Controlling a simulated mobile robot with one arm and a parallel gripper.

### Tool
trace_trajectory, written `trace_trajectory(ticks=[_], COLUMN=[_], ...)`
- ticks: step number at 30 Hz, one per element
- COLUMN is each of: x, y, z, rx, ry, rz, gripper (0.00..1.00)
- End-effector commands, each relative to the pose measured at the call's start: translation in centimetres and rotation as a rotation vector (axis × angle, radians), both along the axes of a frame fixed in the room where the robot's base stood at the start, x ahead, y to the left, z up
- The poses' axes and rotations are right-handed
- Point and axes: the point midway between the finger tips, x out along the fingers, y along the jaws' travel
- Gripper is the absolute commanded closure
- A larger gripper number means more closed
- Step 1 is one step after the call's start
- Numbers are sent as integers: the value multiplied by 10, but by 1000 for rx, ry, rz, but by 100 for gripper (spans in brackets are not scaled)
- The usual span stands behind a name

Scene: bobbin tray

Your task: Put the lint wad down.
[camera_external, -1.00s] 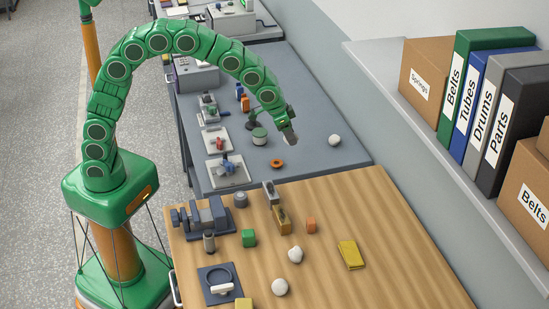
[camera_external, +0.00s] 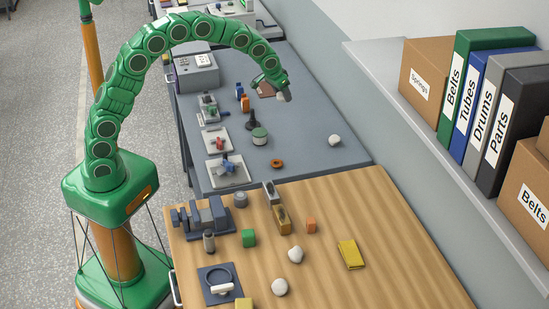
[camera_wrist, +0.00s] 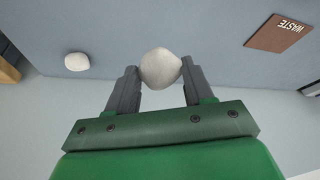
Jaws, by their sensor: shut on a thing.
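My gripper (camera_wrist: 155,90) is shut on a whitish lint wad (camera_wrist: 160,68), which sits between the two fingertips in the wrist view. In the external view my gripper (camera_external: 287,96) is above the far part of the grey table (camera_external: 310,135); the held wad is too small or hidden to make out there. A brown patch marked WASTE (camera_wrist: 280,33) lies on the grey surface at the upper right of the wrist view, apart from the wad. In the external view the brown patch (camera_external: 266,90) is partly hidden behind my gripper.
Another white wad (camera_external: 334,140) lies on the grey table and shows in the wrist view (camera_wrist: 77,62). Two more wads (camera_external: 295,254) lie on the wooden table.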

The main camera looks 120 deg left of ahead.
Motion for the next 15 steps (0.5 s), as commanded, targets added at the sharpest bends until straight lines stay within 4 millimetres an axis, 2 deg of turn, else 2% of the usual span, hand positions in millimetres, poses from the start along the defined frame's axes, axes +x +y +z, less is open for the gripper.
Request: trace_trajectory(ticks=[5,15], x=[3,24], y=[5,32], z=[-4,-19], rx=[-2,-1], ry=[1,1], rz=[1,0], gripper=[81,81])
